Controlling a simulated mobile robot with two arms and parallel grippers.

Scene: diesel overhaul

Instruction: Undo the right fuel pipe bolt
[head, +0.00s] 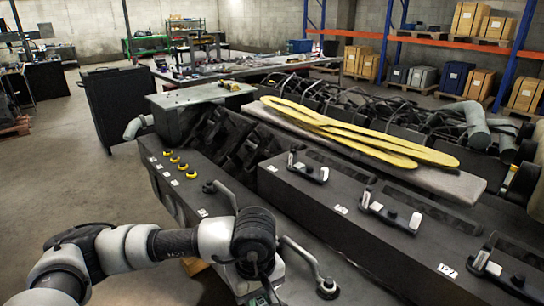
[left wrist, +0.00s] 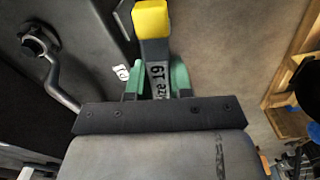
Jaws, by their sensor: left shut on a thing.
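The right fuel pipe (head: 303,258) is a bent grey pipe on the dark engine block, with a dark bolt (head: 327,288) at its lower end. My left gripper (left wrist: 157,80) has green fingers shut on a grey wrench (left wrist: 156,52) marked "Size 19" with a yellow end. In the head view the wrench is mostly hidden by my left arm. In the left wrist view a bent pipe (left wrist: 62,84) with a dark nut (left wrist: 38,42) lies left of the wrench, apart from it; I cannot tell which pipe it is. My right gripper is not in view.
Another bent fuel pipe (head: 226,194) with its bolt is farther back on the block. Yellow caps (head: 183,167) sit left of it. Dark covers with handles (head: 391,212) lie to the right. Open floor (head: 70,190) is on the left.

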